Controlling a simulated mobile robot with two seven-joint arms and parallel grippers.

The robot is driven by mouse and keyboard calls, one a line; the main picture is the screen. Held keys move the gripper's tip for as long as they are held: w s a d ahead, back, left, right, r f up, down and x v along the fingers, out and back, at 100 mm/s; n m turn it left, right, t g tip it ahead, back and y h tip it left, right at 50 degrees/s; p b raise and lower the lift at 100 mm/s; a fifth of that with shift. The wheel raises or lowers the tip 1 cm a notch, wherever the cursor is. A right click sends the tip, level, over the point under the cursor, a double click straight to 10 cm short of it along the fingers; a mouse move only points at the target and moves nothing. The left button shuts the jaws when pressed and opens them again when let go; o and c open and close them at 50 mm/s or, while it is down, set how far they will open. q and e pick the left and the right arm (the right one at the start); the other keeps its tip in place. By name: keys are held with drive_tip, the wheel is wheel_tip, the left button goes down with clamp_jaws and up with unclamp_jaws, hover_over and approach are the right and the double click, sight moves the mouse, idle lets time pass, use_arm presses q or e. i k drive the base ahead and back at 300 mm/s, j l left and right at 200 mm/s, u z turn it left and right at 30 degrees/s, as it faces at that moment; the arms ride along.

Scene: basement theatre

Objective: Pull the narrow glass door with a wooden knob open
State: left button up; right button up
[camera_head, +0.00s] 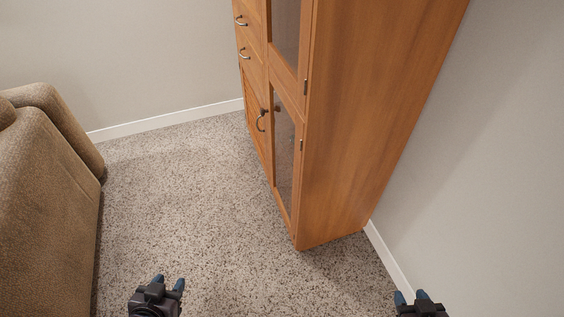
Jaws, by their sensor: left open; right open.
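A tall wooden cabinet (354,120) stands against the right wall, its side panel facing me. Its front is seen at a steep slant. A narrow glass door (284,150) is at the lower front, closed, with a small dark knob (277,108) near its upper left. Another glass door (286,35) is above it, also closed. My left gripper (170,281) is open and empty at the bottom left, over the carpet and well away from the cabinet. My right gripper (409,295) is open and empty at the bottom right, near the wall's base.
A brown sofa (50,190) stands at the left. Drawers with curved metal handles (241,21) and a lower wooden door with a dark handle (261,121) are on the cabinet's further part. Speckled carpet (190,200) between sofa and cabinet is clear. A white baseboard (388,258) runs along the right wall.

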sight(271, 82)
drive_tip(key=z, duration=1.95)
drive_tip(key=j+z, duration=0.4)
drive_tip(key=k+j+z, duration=0.2)
drive_tip(key=j+z, duration=0.2)
drive_tip(key=k+j+z, duration=0.15)
drive_tip(key=j+z, duration=0.25)
drive_tip(key=k+j+z, duration=0.15)
drive_tip(key=z, duration=0.3)
drive_tip(key=k+j+z, duration=0.2)
drive_tip(key=k+z, duration=0.15)
drive_tip(key=k+j+z, duration=0.1)
drive_tip(key=k+z, duration=0.25)
drive_tip(key=k+j, duration=0.1)
drive_tip(key=k, duration=0.35)
drive_tip(key=k+j, duration=0.1)
drive_tip(key=k, duration=0.3)
drive_tip(key=k+j+u, duration=0.25)
drive_tip(key=u, duration=0.15)
drive_tip(key=k+j+u, duration=0.75)
drive_tip(key=j, duration=0.15)
drive_tip(key=i+l, duration=0.05)
drive_tip(key=i, duration=0.05)
